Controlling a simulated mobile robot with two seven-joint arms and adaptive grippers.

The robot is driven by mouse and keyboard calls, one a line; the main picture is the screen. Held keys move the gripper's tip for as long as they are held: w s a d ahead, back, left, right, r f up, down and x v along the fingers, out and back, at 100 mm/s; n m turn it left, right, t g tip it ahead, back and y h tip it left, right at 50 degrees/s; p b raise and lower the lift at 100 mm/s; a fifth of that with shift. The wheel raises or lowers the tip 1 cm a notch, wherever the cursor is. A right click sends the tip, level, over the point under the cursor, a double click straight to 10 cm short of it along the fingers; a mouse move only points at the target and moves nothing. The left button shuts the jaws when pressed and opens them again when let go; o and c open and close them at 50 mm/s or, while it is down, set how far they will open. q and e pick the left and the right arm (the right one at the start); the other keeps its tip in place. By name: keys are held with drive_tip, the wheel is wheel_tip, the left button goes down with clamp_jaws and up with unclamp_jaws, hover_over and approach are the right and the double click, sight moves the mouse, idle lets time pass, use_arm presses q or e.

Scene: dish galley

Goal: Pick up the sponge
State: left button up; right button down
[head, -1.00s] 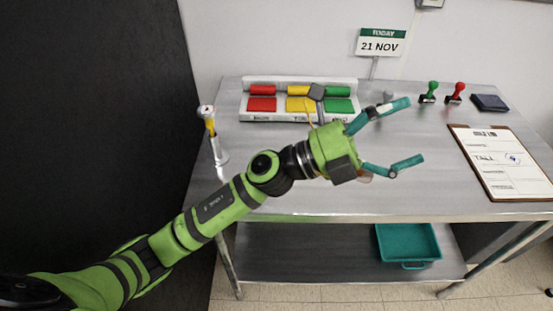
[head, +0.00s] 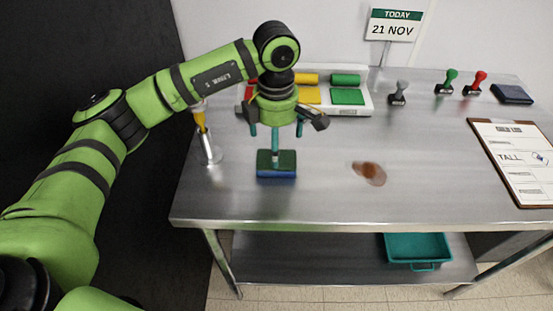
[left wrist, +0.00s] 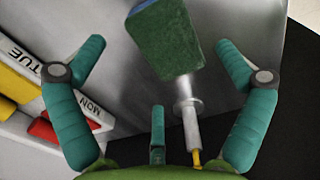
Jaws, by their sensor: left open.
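The sponge (head: 277,172), with a dark green top and a blue lower part, lies on the steel table. My left gripper (head: 276,138) points down over it, teal fingers spread apart and empty. One finger overlaps the sponge's far edge in the head view; I cannot tell whether it touches. In the left wrist view the sponge (left wrist: 165,40) shows at the top, beyond and between the open fingers (left wrist: 160,52). My right gripper is not in view.
A metal holder with a yellow-handled tool (head: 208,150) stands left of the sponge. A coloured block rack (head: 348,97) is behind my gripper. A brown spill (head: 369,173) lies to the right, then a clipboard (head: 515,165). Stamps (head: 398,93) stand at the back. The table's front is clear.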

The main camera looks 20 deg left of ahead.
sight(287, 166)
use_arm(q)
wheel_tip(287, 166, down, 4)
drive_tip(key=shift+r+p, duration=0.1)
drive_tip(key=shift+p, duration=0.6)
drive_tip(key=shift+f, duration=0.4)
drive_tip(key=shift+d, duration=0.1)
drive_tip(key=shift+c, duration=0.4)
drive_tip(key=c, duration=0.5)
drive_tip(key=shift+c, duration=0.2)
